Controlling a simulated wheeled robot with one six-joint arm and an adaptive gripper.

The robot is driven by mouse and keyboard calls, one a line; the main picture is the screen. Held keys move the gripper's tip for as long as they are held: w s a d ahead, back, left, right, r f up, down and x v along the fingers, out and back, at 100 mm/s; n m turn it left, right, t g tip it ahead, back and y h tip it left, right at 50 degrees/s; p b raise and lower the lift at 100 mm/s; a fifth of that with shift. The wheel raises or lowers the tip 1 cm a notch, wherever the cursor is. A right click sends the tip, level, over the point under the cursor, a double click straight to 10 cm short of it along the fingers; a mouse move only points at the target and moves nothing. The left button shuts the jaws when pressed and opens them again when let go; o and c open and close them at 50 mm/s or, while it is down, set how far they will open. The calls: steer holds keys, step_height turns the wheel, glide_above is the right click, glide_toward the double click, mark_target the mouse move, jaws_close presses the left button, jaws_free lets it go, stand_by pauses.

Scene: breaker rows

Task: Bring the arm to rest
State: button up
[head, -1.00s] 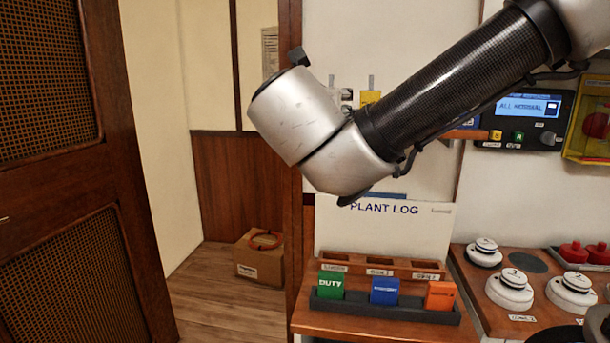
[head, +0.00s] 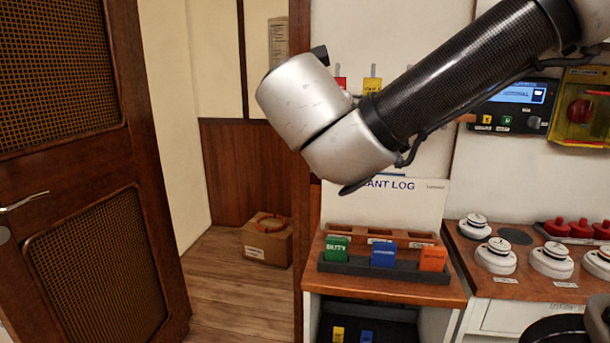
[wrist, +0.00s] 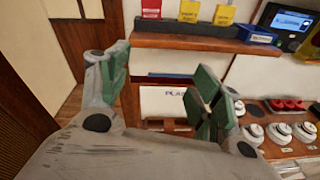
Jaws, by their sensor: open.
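My arm crosses the upper right of the head view, with a dark tube (head: 465,70) and a silver joint (head: 305,100) at its lower left end. The joint hangs in front of the wall and the top of the plant log board. My gripper (wrist: 160,82) shows in the wrist view, with its two green-padded fingers spread wide apart. Nothing is between the fingers. Behind the gap are a shelf and the white board. I cannot make out the gripper in the head view.
A wooden desk (head: 390,289) holds green, blue and orange cards. Right of it, a counter carries white round units (head: 495,256) and red ones (head: 555,228). A display panel (head: 517,95) is on the wall. A brown door (head: 85,150) stands left; a cardboard box (head: 268,243) lies on open floor.

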steer(key=s+d+f+m+g, duration=0.3)
steer(key=d+f+m+g, duration=0.2)
steer(key=d+f+m, duration=0.3)
steer(key=s+d+f+m+g, duration=0.3)
steer(key=d+f+m+g, duration=0.3)
steer(key=d, duration=0.3)
steer(key=s+d+f+m+y, duration=0.2)
steer(key=s+d+m+y, duration=0.2)
steer(key=s+d+m, duration=0.9)
steer(key=d+m, duration=0.1)
steer(key=m, duration=0.2)
steer(key=shift+f+m+g, duration=0.25)
steer(key=shift+m+g, duration=0.05)
steer(key=shift+m, duration=0.1)
